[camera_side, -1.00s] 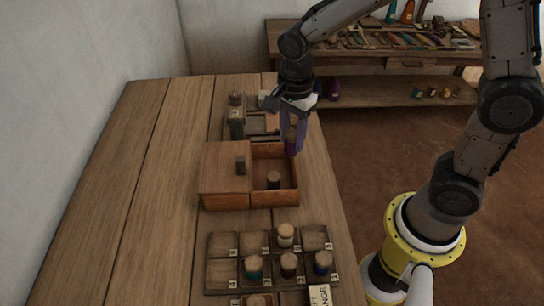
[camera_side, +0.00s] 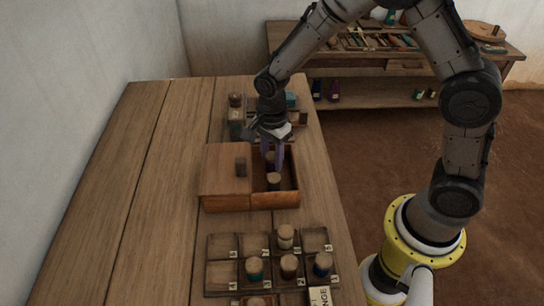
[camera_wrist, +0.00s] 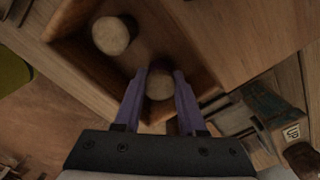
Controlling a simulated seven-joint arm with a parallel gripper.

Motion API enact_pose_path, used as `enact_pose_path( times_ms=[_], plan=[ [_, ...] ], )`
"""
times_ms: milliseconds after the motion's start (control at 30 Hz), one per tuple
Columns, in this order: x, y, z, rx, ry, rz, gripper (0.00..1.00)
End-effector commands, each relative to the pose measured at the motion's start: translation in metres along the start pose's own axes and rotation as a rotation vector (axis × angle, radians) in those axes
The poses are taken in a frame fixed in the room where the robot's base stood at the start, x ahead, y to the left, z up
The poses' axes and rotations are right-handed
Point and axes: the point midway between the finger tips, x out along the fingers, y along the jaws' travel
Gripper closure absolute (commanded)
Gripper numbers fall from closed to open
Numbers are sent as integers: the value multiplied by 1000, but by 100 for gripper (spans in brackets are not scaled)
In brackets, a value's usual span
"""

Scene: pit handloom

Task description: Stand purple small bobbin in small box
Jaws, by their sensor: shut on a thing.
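The small box (camera_side: 248,201) is wooden and stands on the table, with a lid panel over its left half and its right compartment open. My gripper (camera_side: 272,165) points down into the back of that open compartment, its purple-tinted fingers shut on the small bobbin. In the wrist view my gripper (camera_wrist: 160,90) has a finger on each side of the bobbin's round pale top (camera_wrist: 159,83), near a corner of the compartment. Another bobbin (camera_side: 274,181) stands in the same compartment, in front, apart from the held one.
A compartment tray (camera_side: 222,273) with several bobbins stands in front of the box. Another tray with bobbins (camera_side: 235,118) is behind it. The table's left side is clear.

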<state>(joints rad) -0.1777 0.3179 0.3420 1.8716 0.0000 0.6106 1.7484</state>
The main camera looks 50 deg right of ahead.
Motion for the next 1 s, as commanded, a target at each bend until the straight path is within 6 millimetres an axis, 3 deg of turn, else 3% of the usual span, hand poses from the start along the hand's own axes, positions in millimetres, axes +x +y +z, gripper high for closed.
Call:
enact_pose_path(
  times_ms=[167,200,367,733,1000],
  plan=[
    [3,0,0,0,0,0,100],
    [3,0,0,0,0,-1,58],
    [3,0,0,0,0,-1,30],
    [-2,0,0,0,0,-2,30],
    [-46,-2,0,0,-1,-7,30]
  ],
)
